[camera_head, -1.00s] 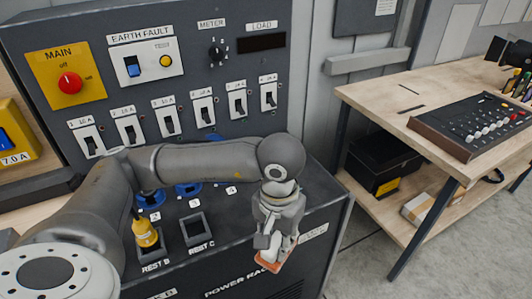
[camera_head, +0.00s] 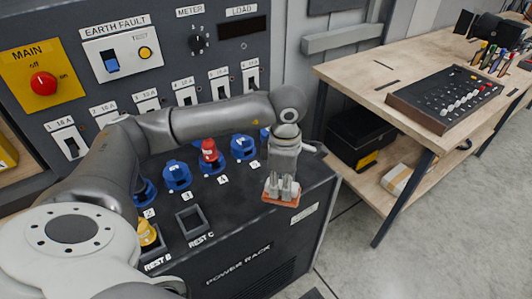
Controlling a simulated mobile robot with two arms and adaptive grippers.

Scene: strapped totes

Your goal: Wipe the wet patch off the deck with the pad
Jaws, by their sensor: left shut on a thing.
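My left gripper (camera_head: 283,186) is shut on the pad (camera_head: 281,199), a flat piece with an orange edge and a paler top. It holds the pad at the right part of the dark deck (camera_head: 240,217) of the power rack. The pad looks low over the deck or on it; I cannot tell whether it touches. I cannot make out a wet patch; the pad, gripper and arm cover parts of the deck. My right gripper is not in view.
Blue sockets (camera_head: 177,176) line the back of the deck, one with a red plug (camera_head: 209,151). A yellow plug (camera_head: 147,234) stands at REST B, beside the empty REST C frame (camera_head: 191,222). The switch panel (camera_head: 165,75) rises behind. A wooden bench (camera_head: 370,75) stands right.

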